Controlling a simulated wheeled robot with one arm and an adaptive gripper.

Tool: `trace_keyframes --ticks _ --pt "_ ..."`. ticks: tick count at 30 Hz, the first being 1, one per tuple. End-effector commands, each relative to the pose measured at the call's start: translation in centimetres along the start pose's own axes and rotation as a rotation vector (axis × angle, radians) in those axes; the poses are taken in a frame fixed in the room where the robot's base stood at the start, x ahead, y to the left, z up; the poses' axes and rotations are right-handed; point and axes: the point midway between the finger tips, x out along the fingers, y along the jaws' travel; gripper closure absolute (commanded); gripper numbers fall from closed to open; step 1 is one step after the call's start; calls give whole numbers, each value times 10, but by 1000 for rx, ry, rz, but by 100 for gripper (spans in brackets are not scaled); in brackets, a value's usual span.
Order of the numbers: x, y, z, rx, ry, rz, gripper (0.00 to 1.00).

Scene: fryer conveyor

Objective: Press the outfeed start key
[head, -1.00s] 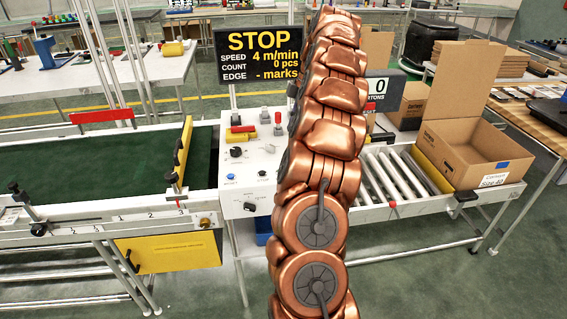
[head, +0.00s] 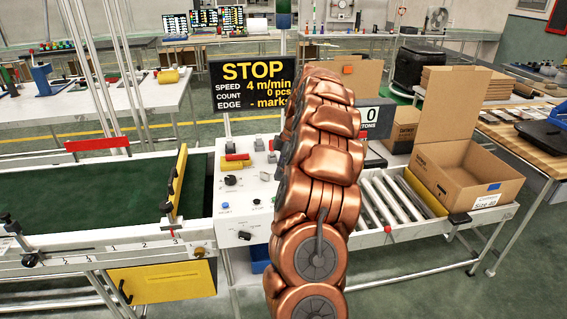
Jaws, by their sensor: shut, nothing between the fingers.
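The white control panel (head: 243,190) stands between the green belt and the roller outfeed. It carries a blue button (head: 225,206), a small dark button (head: 257,201), a black knob (head: 231,180), a red part (head: 237,157) and small levers (head: 258,144). The labels are too small to read, so I cannot tell which control is the outfeed start key. My copper arm rises in front of the panel's right part and hides it. My gripper does not show; the arm covers where its end would be.
A black display (head: 252,85) reads STOP, 4 m/min, 0 pcs. The green belt (head: 80,200) lies left with a yellow guide (head: 178,180). Rollers (head: 385,203) and an open carton (head: 460,180) stand right. A black knob (head: 244,236) sits on the panel's front face.

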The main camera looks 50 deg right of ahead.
Motion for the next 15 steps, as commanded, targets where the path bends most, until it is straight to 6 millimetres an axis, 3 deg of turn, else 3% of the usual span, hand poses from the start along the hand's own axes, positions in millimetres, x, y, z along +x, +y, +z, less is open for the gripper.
trace_keyframes --ticks 15 --pt "60 -2 9 1 2 -6 100"
